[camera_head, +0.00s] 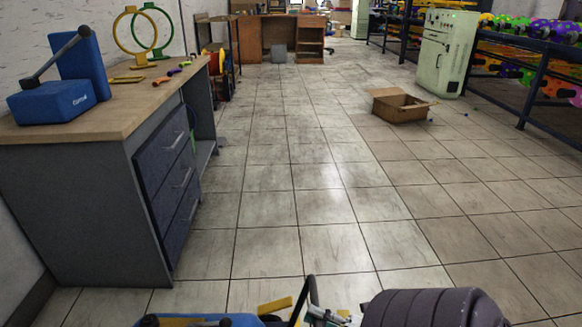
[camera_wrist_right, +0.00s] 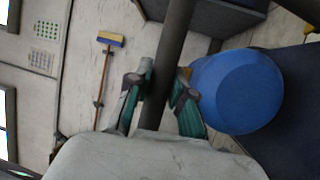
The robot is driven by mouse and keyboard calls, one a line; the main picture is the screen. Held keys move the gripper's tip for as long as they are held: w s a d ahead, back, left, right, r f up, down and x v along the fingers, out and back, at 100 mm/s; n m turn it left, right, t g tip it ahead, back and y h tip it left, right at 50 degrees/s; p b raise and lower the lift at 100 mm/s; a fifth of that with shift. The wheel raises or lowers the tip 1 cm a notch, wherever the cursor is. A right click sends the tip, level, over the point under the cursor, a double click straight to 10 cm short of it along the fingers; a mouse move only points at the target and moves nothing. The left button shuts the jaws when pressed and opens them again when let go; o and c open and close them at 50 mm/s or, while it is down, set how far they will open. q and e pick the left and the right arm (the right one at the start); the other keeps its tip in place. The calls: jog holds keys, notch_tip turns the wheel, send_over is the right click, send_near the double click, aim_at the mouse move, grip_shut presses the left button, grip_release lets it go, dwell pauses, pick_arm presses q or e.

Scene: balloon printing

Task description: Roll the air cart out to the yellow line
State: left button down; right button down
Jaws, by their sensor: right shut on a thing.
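The air cart shows only in part at the bottom edge of the head view, with a blue part (camera_head: 225,321) and a dark upright handle loop (camera_head: 311,290). My right gripper (camera_head: 332,316) is at this handle, low in the picture. In the right wrist view its teal-padded fingers (camera_wrist_right: 160,100) are on both sides of the dark handle bar (camera_wrist_right: 176,40) and shut on it. A blue rounded tank (camera_wrist_right: 237,90) is right beside the fingers there. The cart's wheels are hidden. No yellow line shows on the floor. My left gripper is out of view.
A workbench (camera_head: 95,215) with drawers stands at the left. An open cardboard box (camera_head: 399,107) lies on the floor at right, near a pale green cabinet (camera_head: 441,52). Dark racks (camera_head: 535,85) line the right side. The tiled floor (camera_head: 310,200) between is clear.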

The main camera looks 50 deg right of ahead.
jog(key=shift+s+d, duration=0.55)
jog(key=shift+s, duration=0.1)
jog(key=c, duration=1)
grip_release()
jog(key=v, duration=1.2)
jog(key=shift+s, duration=0.1)
